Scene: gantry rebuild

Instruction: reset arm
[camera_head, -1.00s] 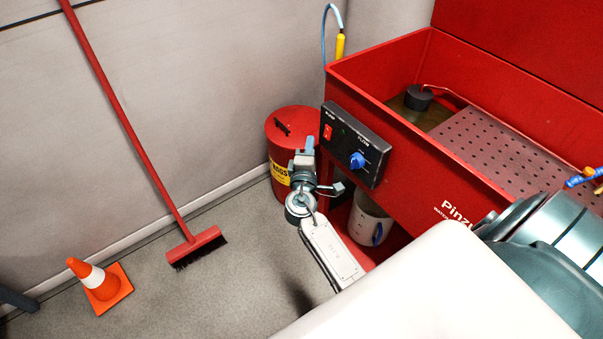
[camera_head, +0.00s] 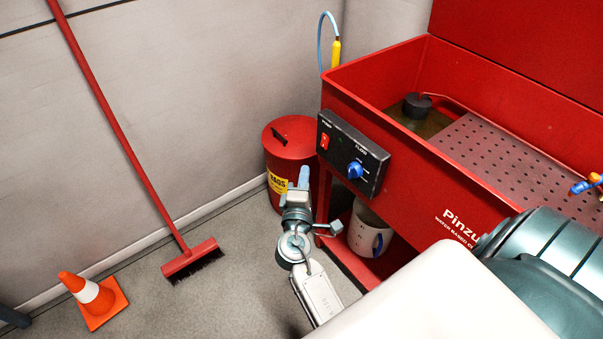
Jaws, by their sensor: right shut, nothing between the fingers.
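My right gripper (camera_head: 302,178) is in the middle of the head view, at the end of my right arm (camera_head: 318,292), which comes up from the bottom. The gripper points away from me, in front of the red bin and left of the red parts washer. Its fingers look shut with nothing held. It appears apart from the washer's control panel (camera_head: 352,153), which has a red switch and a blue knob. My left gripper does not show.
The red parts washer (camera_head: 440,185) fills the right side, with a white bucket (camera_head: 367,232) on its lower shelf. A red bin (camera_head: 284,150) stands by the wall. A red broom (camera_head: 190,258) leans there, near an orange cone (camera_head: 100,300). Floor between broom and arm is clear.

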